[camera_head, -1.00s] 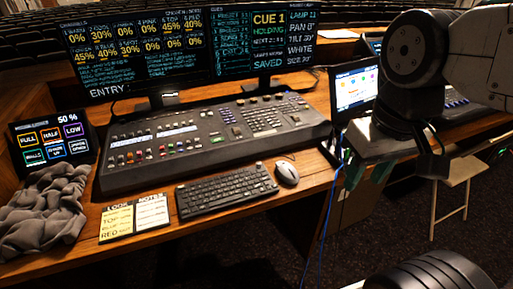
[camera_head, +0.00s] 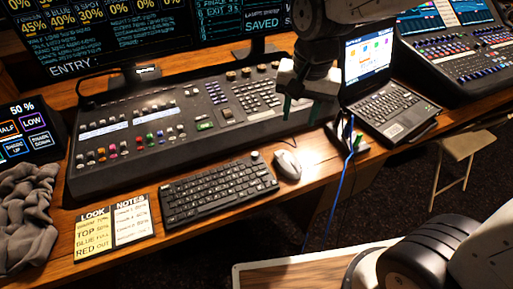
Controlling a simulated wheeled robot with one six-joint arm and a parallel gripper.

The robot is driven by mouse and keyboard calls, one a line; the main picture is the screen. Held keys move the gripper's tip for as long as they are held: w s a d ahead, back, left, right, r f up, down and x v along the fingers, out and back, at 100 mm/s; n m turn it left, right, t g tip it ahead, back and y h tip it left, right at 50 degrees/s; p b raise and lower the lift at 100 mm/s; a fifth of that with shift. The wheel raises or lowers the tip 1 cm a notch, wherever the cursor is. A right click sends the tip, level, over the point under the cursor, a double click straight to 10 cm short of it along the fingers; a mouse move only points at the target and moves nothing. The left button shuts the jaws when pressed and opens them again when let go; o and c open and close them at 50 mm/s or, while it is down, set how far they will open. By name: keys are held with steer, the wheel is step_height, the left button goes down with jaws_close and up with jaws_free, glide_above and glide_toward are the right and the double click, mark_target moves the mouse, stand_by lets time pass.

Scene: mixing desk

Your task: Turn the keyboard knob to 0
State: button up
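The black keyboard (camera_head: 218,190) lies on the wooden desk in front of the mixing console. A small light round knob (camera_head: 254,155) sits at its far right corner; its pointer or marking is too small to read. My gripper (camera_head: 301,109) hangs over the right end of the console, above and to the right of the knob and apart from it. Its two green-tipped fingers point down with a gap between them, and nothing shows between them.
A white mouse (camera_head: 287,165) lies just right of the keyboard. The console (camera_head: 150,131) stands behind it. Cue cards (camera_head: 113,226) and a grey cloth (camera_head: 25,215) lie left. A laptop (camera_head: 391,111) and a blue cable (camera_head: 343,177) are to the right.

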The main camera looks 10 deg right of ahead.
steer(key=m, duration=0.2)
glide_above(255, 153)
steer(key=f, duration=0.8)
steer(key=shift+s+d+f, duration=0.1)
steer(key=shift+s+d, duration=0.05)
steer(key=shift+s, duration=0.05)
step_height(255, 153, down, 8)
steer(key=shift+w+r, duration=0.1)
steer(key=shift+r, duration=0.05)
jaws_close()
